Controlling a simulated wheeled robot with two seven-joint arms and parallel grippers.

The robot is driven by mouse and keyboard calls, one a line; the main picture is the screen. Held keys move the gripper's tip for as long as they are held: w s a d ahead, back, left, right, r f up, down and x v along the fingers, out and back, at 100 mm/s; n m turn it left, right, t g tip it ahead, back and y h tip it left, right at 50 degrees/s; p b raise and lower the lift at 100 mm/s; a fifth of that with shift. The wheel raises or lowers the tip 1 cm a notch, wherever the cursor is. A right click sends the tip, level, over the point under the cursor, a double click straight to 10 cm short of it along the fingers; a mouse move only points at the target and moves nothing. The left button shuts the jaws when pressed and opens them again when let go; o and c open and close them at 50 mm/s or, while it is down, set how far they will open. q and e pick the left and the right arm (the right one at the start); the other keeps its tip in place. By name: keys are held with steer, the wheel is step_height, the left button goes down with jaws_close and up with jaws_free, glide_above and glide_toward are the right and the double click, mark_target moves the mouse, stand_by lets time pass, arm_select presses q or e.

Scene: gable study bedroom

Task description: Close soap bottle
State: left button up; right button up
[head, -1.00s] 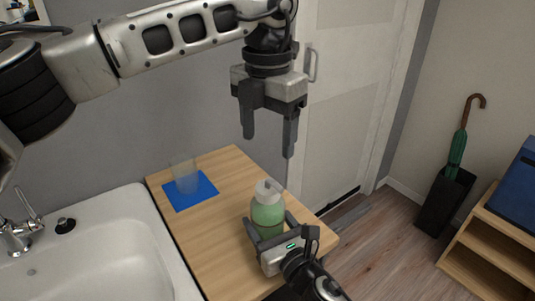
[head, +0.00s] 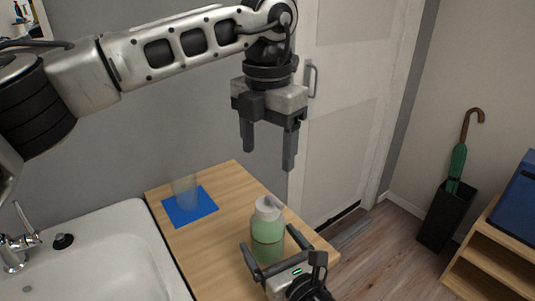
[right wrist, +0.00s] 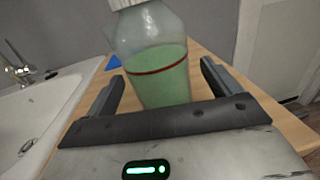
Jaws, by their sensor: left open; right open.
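The soap bottle (head: 267,240) stands upright on the wooden counter. It is translucent with green soap inside and a white top (head: 268,207). In the right wrist view the bottle (right wrist: 157,70) shows a red line around it, and its white top is cut off by the frame's upper edge. My right gripper (head: 276,247) is open low at the bottle, its fingers on either side with gaps beside the bottle. My left gripper (head: 268,152) is open and empty, fingers pointing down, well above the bottle.
A clear glass (head: 185,190) stands on a blue mat (head: 190,208) at the back of the counter (head: 205,250). A white sink (head: 110,260) with a tap (head: 15,245) is to the left. A door (head: 340,110) is behind, and an umbrella stand (head: 447,215) is at right.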

arm_select(q)
step_height(320, 180, down, 3)
steer(key=b, duration=0.3)
steer(key=shift+f, duration=0.1)
arm_select(e)
steer(key=v, duration=1.4)
steer(key=shift+f, duration=0.1)
